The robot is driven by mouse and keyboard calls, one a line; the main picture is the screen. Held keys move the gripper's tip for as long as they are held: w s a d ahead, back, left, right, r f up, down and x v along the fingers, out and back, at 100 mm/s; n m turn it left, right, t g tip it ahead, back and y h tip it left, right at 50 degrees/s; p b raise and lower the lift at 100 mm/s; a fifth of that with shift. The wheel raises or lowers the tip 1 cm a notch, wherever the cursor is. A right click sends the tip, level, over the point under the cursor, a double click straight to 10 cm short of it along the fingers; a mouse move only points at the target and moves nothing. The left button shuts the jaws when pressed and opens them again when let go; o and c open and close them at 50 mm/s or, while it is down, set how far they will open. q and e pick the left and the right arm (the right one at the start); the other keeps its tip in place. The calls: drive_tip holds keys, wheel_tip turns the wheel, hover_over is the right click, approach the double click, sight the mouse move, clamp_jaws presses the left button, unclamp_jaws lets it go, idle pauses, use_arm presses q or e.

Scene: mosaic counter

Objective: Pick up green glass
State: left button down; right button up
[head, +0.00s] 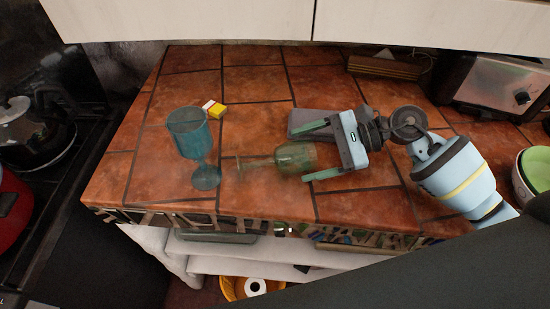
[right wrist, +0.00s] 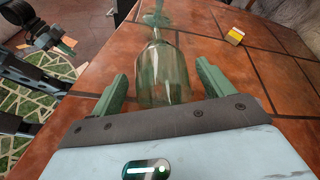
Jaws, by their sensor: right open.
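The green glass (head: 295,157) is a clear green goblet lying on its side on the tiled counter, its bowl toward the right and its stem and foot toward the left. My right gripper (head: 307,151) is open, its two green fingers on either side of the bowl's right end. In the right wrist view the glass bowl (right wrist: 165,72) lies between and just beyond the fingertips (right wrist: 160,77), with a gap on each side. The stem points away from the gripper.
A blue goblet (head: 188,133) stands left of the green glass. A small yellow and white box (head: 213,109) lies behind. A toaster (head: 495,83) and bowls (head: 536,168) are at right, a stove at left. The counter's front edge is close.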

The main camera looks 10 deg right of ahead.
sight(296, 156)
drive_tip(key=shift+x, duration=1.15)
drive_tip(key=shift+w+a+f+p, duration=0.1)
drive_tip(key=shift+a+p, duration=0.2)
drive_tip(key=shift+a, duration=0.05)
use_arm(q)
drive_tip(key=shift+w+a+r, duration=0.1)
drive_tip(key=shift+w+r, duration=0.4)
use_arm(e)
drive_tip(key=c, duration=1.1)
use_arm(q)
drive_tip(key=shift+r, duration=0.1)
